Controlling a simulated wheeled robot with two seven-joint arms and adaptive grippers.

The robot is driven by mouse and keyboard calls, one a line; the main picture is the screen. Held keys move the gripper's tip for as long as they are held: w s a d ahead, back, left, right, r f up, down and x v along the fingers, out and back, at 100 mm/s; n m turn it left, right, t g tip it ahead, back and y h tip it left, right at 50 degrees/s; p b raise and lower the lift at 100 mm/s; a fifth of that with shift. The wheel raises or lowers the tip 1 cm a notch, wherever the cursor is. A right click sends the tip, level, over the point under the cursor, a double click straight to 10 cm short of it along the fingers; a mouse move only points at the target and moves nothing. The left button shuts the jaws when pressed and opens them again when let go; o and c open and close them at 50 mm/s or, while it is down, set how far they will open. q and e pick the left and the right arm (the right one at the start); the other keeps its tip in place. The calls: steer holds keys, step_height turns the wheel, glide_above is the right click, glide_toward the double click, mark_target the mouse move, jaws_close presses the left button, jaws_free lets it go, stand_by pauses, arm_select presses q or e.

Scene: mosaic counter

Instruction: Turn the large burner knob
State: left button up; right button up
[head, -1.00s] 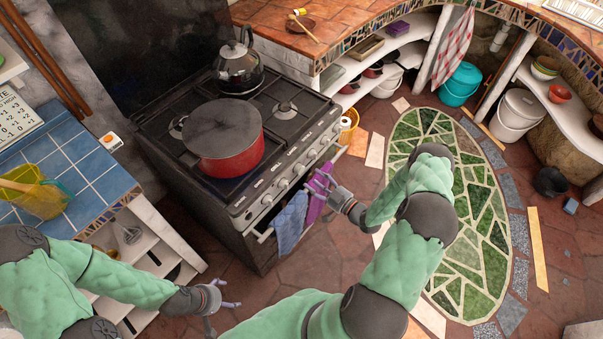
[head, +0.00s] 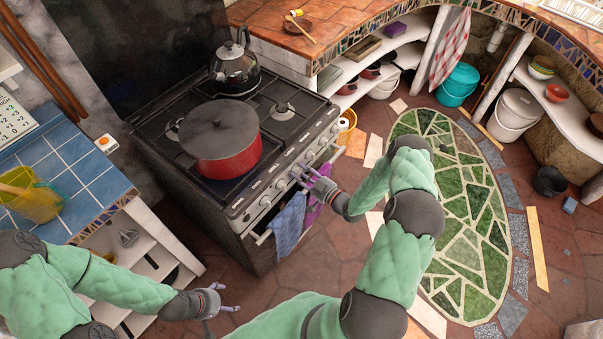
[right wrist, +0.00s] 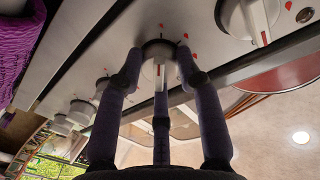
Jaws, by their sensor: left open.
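The stove (head: 248,205) has a row of knobs along its front panel. My right gripper (head: 302,176) is at this panel, above the towels. In the right wrist view, its fingers (right wrist: 160,70) stand around a pale knob (right wrist: 158,72), one on each side and one below. I cannot tell whether they press on it. Another white knob (right wrist: 250,18) with red marks is at upper right there. I cannot tell which knob is the large burner's. My left gripper (head: 228,299) is open and empty, low in front of the stove.
A red pot (head: 220,150) and a kettle (head: 235,66) stand on the stovetop. A blue towel (head: 287,222) and a purple towel (head: 314,208) hang from the oven rail below my right gripper. A blue-tiled counter (head: 85,180) is at the left.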

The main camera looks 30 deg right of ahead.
steer(key=shift+m, duration=0.3)
steer(key=m, duration=0.8)
steer(key=m+g+y, duration=0.1)
steer(key=m, duration=1.6)
steer(key=shift+w+d+m+y, duration=0.1)
steer(key=shift+d+m+y, duration=0.2)
steer(key=shift+m+y, duration=0.1)
stand_by(0.5)
steer(key=o, duration=1.1)
steer(key=shift+o, duration=0.2)
steer(key=shift+g, duration=0.3)
steer(key=v, duration=1.2)
